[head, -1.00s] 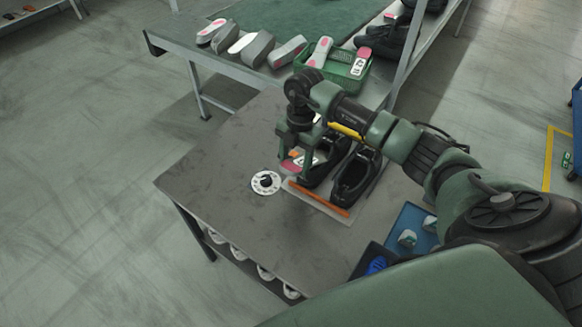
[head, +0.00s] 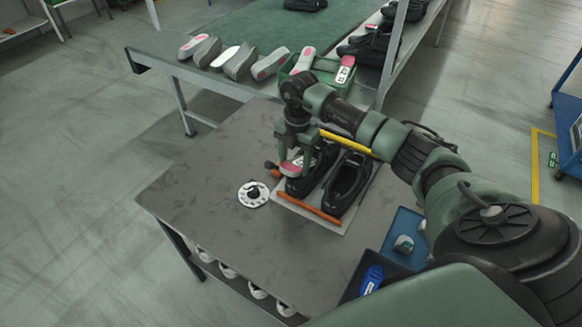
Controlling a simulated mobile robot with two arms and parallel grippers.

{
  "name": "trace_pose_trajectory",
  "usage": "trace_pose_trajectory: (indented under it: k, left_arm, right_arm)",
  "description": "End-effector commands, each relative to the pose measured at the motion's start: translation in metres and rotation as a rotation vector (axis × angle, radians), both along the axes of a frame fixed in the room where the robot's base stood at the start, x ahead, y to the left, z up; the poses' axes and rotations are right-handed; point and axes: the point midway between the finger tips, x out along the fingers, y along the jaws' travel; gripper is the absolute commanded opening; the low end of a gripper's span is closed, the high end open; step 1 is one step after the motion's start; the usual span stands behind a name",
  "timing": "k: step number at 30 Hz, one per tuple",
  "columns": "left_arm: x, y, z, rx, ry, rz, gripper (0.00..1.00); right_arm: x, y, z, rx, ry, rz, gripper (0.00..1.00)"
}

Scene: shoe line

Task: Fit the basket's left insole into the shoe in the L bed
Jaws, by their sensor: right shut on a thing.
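Two black shoes stand side by side on a pale board on the grey table, a left-hand shoe (head: 297,186) and a right-hand shoe (head: 347,184). Bed letters are not legible. My right gripper (head: 290,157) is shut on an insole (head: 291,169) with a pink patch, at the left-hand shoe. The gripper and arm hide part of that shoe. I cannot tell whether the insole touches the shoe or is inside it. The green basket (head: 290,86) behind holds insoles, including a pink and white one (head: 344,73). My left gripper is not in view.
An orange bar (head: 309,209) runs along the board's front. A white dial (head: 253,194) and an orange, dark-ended part (head: 272,168) are left of the shoes. Blue trays (head: 405,228) stand at right. The table's left is clear.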

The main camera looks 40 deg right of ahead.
Motion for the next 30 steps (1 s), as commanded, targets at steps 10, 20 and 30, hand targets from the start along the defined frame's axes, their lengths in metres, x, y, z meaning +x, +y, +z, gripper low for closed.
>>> trace_pose_trajectory:
  k: [10,20,30]
  left_arm:
    - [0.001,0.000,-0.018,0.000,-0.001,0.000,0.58]
    - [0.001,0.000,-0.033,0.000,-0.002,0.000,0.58]
    - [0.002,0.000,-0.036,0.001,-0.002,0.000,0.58]
  right_arm:
    - [0.009,-0.022,-0.010,-0.026,-0.011,-0.001,0.17]
    - [0.018,-0.042,-0.017,-0.050,-0.021,-0.002,0.17]
    - [0.018,-0.045,-0.032,-0.119,-0.047,0.001,0.17]
